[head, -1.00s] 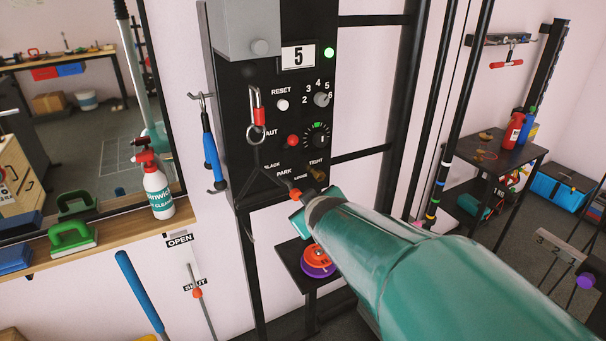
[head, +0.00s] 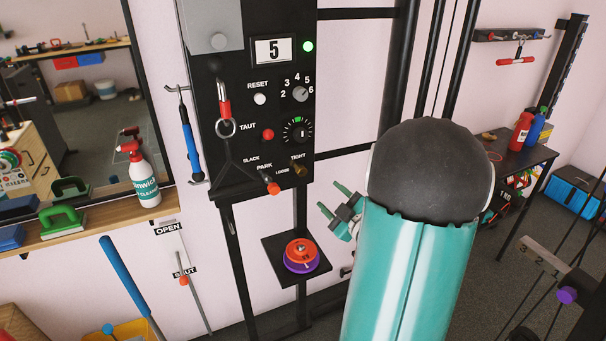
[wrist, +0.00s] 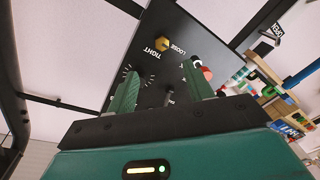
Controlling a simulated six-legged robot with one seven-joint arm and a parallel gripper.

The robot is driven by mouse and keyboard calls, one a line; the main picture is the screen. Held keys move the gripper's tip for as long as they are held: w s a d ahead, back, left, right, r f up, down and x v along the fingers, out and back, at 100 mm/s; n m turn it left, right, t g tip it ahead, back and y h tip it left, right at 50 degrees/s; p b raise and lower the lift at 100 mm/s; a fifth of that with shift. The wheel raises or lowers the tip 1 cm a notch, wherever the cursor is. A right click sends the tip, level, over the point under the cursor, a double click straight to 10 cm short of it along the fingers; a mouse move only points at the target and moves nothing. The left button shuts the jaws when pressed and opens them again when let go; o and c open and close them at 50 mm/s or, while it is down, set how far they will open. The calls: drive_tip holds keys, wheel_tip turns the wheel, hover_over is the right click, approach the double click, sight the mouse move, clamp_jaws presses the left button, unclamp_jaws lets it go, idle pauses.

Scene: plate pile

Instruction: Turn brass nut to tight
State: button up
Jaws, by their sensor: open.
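The brass nut (head: 299,170) sits low on the right of the black panel (head: 213,150), between the labels TIGHT and LOOSE. In the wrist view the brass nut (wrist: 163,44) shows as a yellow hex shape beyond the fingers, with TIGHT and LOOSE beside it. My gripper (head: 334,211) is below and to the right of the nut in the head view, apart from it. In the wrist view my gripper (wrist: 158,90) has its two green fingers spread with nothing between them. My own arm hides part of the gripper in the head view.
A lever with a red-orange tip (head: 272,187) hangs just left of the nut, by SLACK and PARK. A small shelf (head: 271,246) below holds orange and purple discs (head: 301,252). A black upright (head: 401,70) stands right.

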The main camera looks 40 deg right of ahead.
sight(303, 173)
drive_tip(key=w, duration=0.4)
drive_tip(key=w+d, duration=0.1)
drive_tip(key=w, duration=0.4)
drive_tip(key=w+d, duration=0.1)
drive_tip(key=w, duration=0.3)
drive_tip(key=shift+w, duration=0.15)
drive_tip(key=c, duration=1)
